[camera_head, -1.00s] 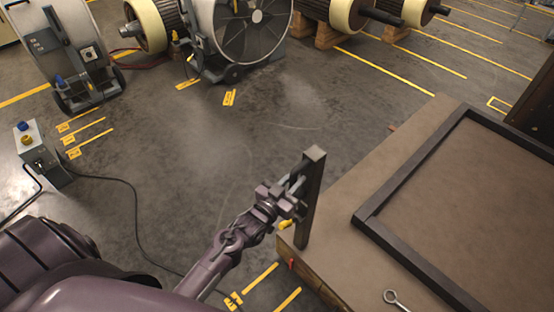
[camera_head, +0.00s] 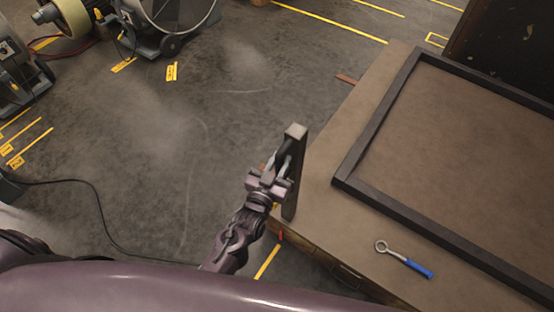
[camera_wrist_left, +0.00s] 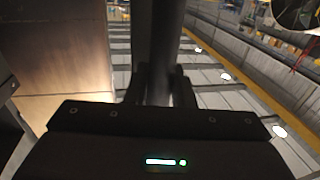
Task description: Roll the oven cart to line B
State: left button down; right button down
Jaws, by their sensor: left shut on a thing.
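The brown-topped platform (camera_head: 350,215), which I take to be the oven cart, fills the right of the head view. A dark upright post (camera_head: 292,190) stands at its near left corner. My left gripper (camera_head: 282,163) is shut on this post, at its upper part. In the left wrist view the post (camera_wrist_left: 165,35) runs upright between the two fingers (camera_wrist_left: 160,85). The cart's wheels and far side are hidden or out of view. Line B cannot be told apart among the floor markings. My right gripper is not in view.
A dark rectangular frame (camera_head: 375,130) lies on the brown top, with a blue-handled ring tool (camera_head: 418,267) beside it. A dark panel (camera_head: 500,40) stands at the back right. A grey wheeled machine (camera_head: 165,25) stands at upper left. A cable (camera_head: 95,200) crosses the open floor.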

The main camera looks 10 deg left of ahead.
pick_arm(q)
jog(key=shift+s+d+f, duration=0.1)
jog(key=shift+d, duration=0.25)
jog(key=c, duration=1.3)
grip_release()
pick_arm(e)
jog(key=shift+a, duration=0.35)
pick_arm(q)
jog(key=s+a+b, duration=0.1)
jog(key=s, duration=0.6)
jog(key=shift+s+a, duration=0.2)
jog(key=shift+s, duration=0.15)
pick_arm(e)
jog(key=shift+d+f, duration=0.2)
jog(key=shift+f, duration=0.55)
